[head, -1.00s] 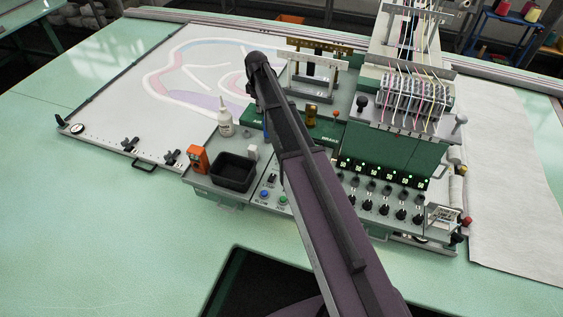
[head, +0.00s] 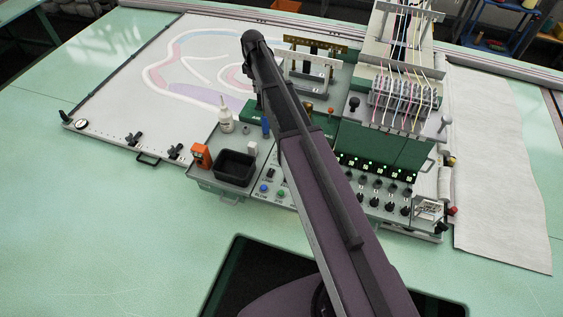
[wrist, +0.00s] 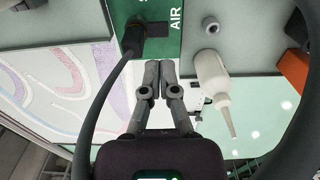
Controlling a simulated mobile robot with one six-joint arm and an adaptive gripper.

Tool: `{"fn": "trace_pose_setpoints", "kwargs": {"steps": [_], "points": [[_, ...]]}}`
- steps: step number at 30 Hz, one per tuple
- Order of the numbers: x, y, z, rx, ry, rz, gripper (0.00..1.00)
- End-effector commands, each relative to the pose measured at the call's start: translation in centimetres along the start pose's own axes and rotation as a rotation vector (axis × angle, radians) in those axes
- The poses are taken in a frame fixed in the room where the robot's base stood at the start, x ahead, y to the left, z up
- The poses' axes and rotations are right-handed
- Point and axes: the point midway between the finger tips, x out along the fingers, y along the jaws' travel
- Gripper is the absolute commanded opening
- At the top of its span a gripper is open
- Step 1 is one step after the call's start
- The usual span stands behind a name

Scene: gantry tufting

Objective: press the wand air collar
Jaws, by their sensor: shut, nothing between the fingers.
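A dark round fitting (wrist: 133,38) with a black hose (wrist: 92,118) running from it sits at the top of the wrist view, on a green panel (wrist: 170,45) lettered "AIR". I take this fitting to be the air collar; a clear press ring cannot be made out. My gripper (wrist: 159,66) is shut and empty. In the wrist view its fingertips lie just below and right of the fitting, apart from it in the picture; the depth gap cannot be told. In the head view my arm hides the fitting and the fingers.
A white squeeze bottle (wrist: 212,82) stands close to the right of my fingers; it shows in the head view too (head: 225,120). A black bin (head: 235,168) and an orange device (head: 201,155) are nearby. Threaded tufting gear (head: 398,100) stands to the right of my arm.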

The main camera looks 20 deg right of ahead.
Motion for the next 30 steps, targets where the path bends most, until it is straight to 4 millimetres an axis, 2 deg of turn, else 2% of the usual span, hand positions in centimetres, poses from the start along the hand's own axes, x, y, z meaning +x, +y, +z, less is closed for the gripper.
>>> {"fn": "trace_pose_setpoints", "kwargs": {"steps": [1,12,24,30], "points": [[-0.9,0.0,0.0,0.000,0.000,0.000,0.00],[-4.0,0.0,0.0,0.000,0.000,0.000,0.00],[-6.6,0.0,0.0,0.000,0.000,0.000,0.00],[-5.5,-1.7,1.2,0.055,0.001,0.001,0.00]]}}
